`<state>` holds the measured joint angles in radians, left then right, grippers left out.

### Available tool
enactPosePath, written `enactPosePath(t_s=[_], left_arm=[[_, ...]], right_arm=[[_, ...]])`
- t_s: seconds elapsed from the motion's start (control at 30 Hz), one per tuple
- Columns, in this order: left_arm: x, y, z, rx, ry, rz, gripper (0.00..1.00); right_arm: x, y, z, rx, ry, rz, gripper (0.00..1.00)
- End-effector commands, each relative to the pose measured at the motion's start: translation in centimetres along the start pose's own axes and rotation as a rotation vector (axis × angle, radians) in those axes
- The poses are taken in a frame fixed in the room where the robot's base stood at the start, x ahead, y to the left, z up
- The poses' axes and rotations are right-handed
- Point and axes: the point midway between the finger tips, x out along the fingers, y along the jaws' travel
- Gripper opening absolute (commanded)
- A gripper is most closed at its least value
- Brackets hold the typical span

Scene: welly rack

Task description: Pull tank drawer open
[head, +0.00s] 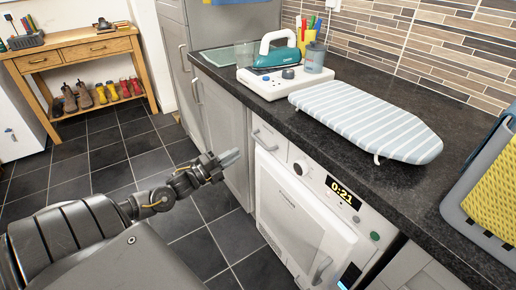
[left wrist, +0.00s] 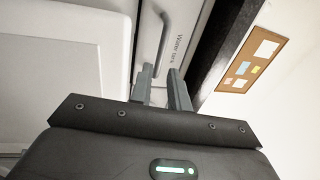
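The tank drawer (head: 270,133) is a narrow white front at the top left of the white machine, under the worktop, and looks shut. Its grey bar handle (head: 264,141) faces the room. In the left wrist view the drawer front (left wrist: 186,42) carries the words "Water tank", with the handle (left wrist: 162,46) just beyond my fingertips. My left gripper (head: 230,157) is in front of the machine, left of the handle in the head view. In the left wrist view its two fingers (left wrist: 160,72) are apart with nothing between them. My right gripper is not seen.
The machine's door (head: 290,215) is shut below the drawer, with a display above it. The dark worktop (head: 400,185) overhangs the drawer and holds an ironing board (head: 365,118) and an iron (head: 275,52). The tiled floor (head: 120,155) is clear.

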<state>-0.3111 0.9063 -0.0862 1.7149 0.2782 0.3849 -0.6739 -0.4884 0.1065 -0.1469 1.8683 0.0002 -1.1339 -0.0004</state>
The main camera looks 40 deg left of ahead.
Motion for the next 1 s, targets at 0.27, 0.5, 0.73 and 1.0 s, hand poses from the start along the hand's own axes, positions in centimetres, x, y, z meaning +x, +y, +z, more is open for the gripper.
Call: enactPosePath(t_s=[0.27, 0.5, 0.73, 1.0], left_arm=[[1.2, -0.4, 0.0, 0.006, 0.004, -0.009, 0.18], [5.3, -0.5, 0.0, 0.005, 0.003, -0.010, 0.18], [9.0, -0.4, -0.1, 0.003, 0.003, -0.007, 0.18], [10.8, -0.3, -0.1, 0.003, 0.003, -0.005, 0.18]], right_arm=[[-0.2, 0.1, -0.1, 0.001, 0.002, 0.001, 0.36], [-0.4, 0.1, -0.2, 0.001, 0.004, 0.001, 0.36], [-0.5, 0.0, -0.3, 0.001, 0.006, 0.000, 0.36], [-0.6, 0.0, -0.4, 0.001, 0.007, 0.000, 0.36]])
